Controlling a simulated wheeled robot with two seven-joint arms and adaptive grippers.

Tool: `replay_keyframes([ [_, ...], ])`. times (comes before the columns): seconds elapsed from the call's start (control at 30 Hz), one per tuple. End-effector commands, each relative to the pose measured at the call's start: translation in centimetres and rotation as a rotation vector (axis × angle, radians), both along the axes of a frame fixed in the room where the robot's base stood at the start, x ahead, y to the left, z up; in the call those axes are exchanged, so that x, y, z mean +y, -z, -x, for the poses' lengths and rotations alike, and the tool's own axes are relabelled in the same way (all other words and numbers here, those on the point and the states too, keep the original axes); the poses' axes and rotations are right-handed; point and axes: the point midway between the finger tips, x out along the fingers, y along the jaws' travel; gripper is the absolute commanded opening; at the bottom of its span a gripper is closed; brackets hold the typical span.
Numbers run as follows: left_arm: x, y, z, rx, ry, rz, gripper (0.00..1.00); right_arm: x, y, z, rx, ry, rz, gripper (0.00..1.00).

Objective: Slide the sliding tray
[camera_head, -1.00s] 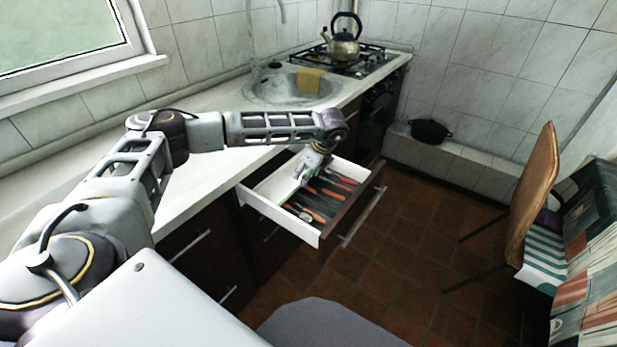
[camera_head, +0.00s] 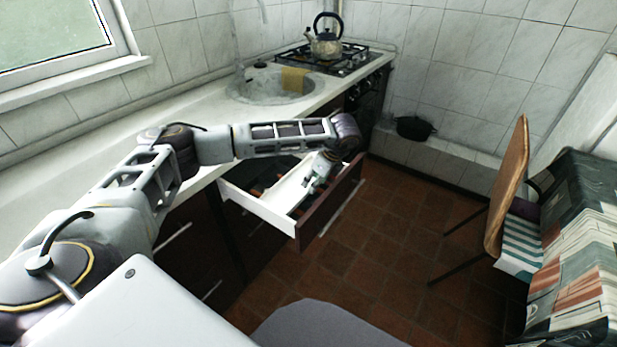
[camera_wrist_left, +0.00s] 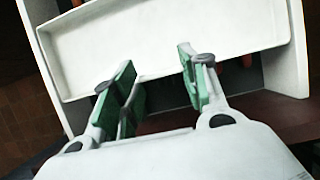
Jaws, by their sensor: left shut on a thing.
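The sliding tray (camera_head: 291,187) is a white shallow tray inside the open drawer, lying across its front part. In the left wrist view the tray (camera_wrist_left: 165,38) fills the upper middle, with its raised rim and pale floor visible. My left gripper (camera_head: 313,185) reaches down into the drawer at the tray's side nearest the drawer front. In the left wrist view its green-padded fingers (camera_wrist_left: 157,72) are at the tray's near edge, shut on the tray; the exact contact is hard to see. My right gripper is not in view.
The drawer (camera_head: 262,208) has white sides and a dark front. Dark compartments with orange-handled cutlery (camera_head: 256,191) show behind the tray, partly hidden by my arm. The counter, sink (camera_head: 270,88) and stove (camera_head: 335,58) lie behind. A chair (camera_head: 508,190) stands right; floor between is clear.

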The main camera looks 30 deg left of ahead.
Motion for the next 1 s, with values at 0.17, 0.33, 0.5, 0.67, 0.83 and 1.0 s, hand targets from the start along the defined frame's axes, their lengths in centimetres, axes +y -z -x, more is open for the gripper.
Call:
replay_keyframes([
  [0.17,-0.6,-0.1,0.0,-0.002,0.000,0.002,0.01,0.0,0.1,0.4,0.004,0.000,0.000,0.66],
  [0.33,-0.6,-0.1,0.0,-0.003,0.000,0.002,0.01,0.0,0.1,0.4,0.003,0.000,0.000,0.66],
  [0.5,-0.6,-0.1,0.0,-0.003,0.000,0.002,0.51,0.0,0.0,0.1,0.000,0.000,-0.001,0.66],
  [0.67,-0.6,-0.1,0.0,-0.002,0.000,0.002,0.66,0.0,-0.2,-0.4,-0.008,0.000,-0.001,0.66],
  [0.83,-0.6,0.0,0.0,-0.001,-0.001,0.001,0.66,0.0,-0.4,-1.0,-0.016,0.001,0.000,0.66],
  [1.0,-0.6,-0.1,0.0,-0.001,-0.001,0.001,0.66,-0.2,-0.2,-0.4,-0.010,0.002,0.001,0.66],
])
